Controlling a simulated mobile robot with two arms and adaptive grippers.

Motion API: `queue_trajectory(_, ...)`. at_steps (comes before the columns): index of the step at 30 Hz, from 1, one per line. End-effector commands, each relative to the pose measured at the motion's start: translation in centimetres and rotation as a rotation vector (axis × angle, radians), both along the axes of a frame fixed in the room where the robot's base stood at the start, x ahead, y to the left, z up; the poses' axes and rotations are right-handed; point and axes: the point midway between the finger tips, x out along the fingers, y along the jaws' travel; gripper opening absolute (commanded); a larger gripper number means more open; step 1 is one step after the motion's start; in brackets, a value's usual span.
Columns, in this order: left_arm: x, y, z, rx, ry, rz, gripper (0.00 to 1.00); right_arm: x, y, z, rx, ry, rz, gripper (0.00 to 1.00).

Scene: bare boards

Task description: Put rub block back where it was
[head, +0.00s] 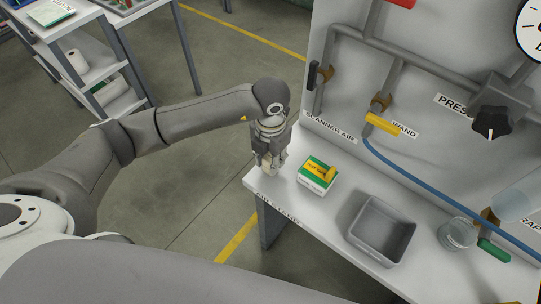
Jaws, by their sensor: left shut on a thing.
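I cannot tell whether the block touches the bench top. Just right of the gripper lies a green, yellow and white box (314,180) with a small yellow piece on its top. My right gripper is not in view.
A grey open bin (359,242) and a clear beaker (457,234) stand further right on the bench. A back panel (345,112) with grey pipes, a yellow handle (382,124) and a blue hose (420,187) rises behind. A shelf cart (90,72) stands at upper left.

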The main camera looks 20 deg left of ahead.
Motion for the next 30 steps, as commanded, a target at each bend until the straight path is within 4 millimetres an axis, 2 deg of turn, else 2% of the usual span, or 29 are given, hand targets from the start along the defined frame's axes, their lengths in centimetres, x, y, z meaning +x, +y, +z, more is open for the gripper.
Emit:
queue_trajectory(6, 0.0, 0.0, -0.5, 0.000, -0.001, 0.000, 0.06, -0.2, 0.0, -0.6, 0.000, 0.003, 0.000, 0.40)
queue_trajectory(7, 0.0, 0.0, -0.3, 0.000, -0.001, 0.000, 0.34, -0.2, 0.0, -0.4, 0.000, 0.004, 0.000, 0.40)
queue_trajectory(11, 0.0, 0.0, -0.3, 0.000, -0.001, 0.000, 0.50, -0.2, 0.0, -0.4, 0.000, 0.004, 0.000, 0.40)
queue_trajectory(24, 0.1, 0.0, 0.4, -0.002, -0.002, 0.000, 0.51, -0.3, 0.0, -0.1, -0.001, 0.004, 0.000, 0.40)
queue_trajectory(26, 0.1, -0.1, 1.1, -0.003, -0.004, -0.001, 0.51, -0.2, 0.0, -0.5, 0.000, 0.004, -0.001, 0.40)
queue_trajectory(30, 0.2, -0.1, 3.9, -0.003, -0.008, -0.002, 0.51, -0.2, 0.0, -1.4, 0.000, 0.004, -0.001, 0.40)
